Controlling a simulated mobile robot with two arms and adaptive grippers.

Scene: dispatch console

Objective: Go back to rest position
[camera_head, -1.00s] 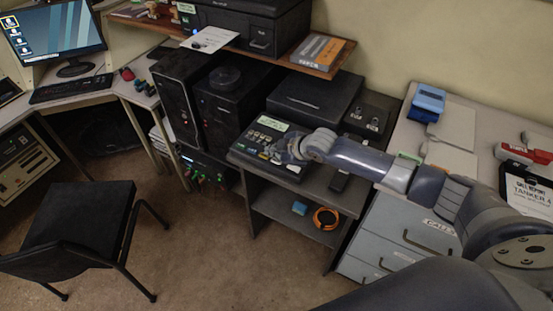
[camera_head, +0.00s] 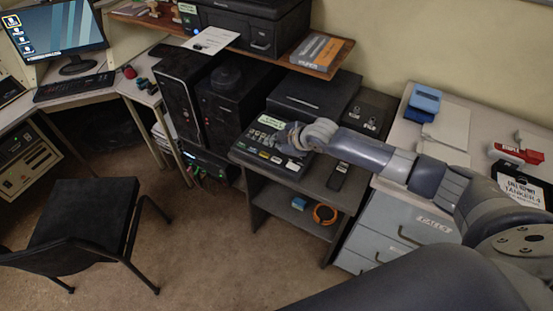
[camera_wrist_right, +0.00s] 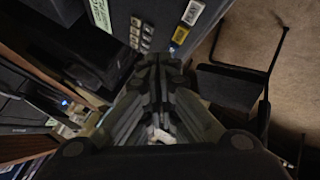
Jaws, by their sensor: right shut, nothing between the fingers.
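My right gripper (camera_head: 284,138) is at the end of my right arm, which reaches in from the right in the head view. It is over the black button panel (camera_head: 268,146) on the small dark shelf unit. In the right wrist view the gripper (camera_wrist_right: 158,72) has its fingers together, with nothing seen between them. The panel's buttons and labels (camera_wrist_right: 140,30) show at the top of that view. I cannot tell whether the fingertips touch the panel. My left gripper is not in view.
A black chair (camera_head: 88,215) stands on the open brown floor at left. A wall shelf (camera_head: 325,66) with a printer (camera_head: 250,25) hangs above the panel. Grey drawers (camera_head: 385,235) and a desk with a blue stapler-like item (camera_head: 424,99) and red item (camera_head: 519,153) are at right.

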